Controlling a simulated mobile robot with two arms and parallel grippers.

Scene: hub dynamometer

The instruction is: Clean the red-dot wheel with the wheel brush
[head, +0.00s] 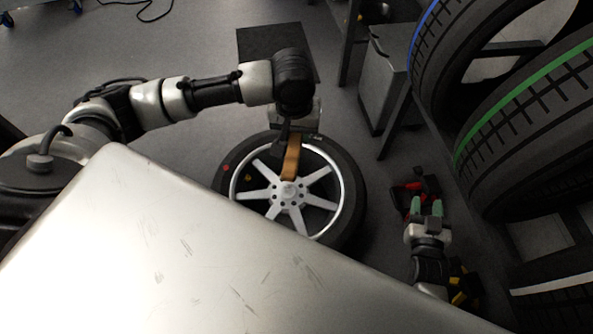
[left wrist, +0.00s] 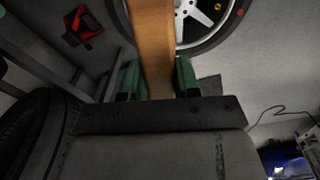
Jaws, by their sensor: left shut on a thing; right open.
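The red-dot wheel (head: 350,205) lies below my left arm in the head view, a black tyre around a silver spoked rim, with a red dot at its left. In the left wrist view, part of the wheel (left wrist: 213,40) shows at the top with its red dot. My left gripper (head: 293,143) is shut on a brown wooden handle (head: 291,160), likely the wheel brush, which reaches over the rim near the hub. The handle also fills the gap between green fingers in the left wrist view (left wrist: 152,45); bristles are not visible. My right gripper (head: 427,207) is open and empty, right of the wheel.
A rack of large tyres (head: 510,120) with blue and green stripes stands on the right. A grey box (head: 384,80) stands behind the wheel. Red and black items (head: 405,192) lie beyond my right gripper. A dark mat (head: 270,40) lies on open floor.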

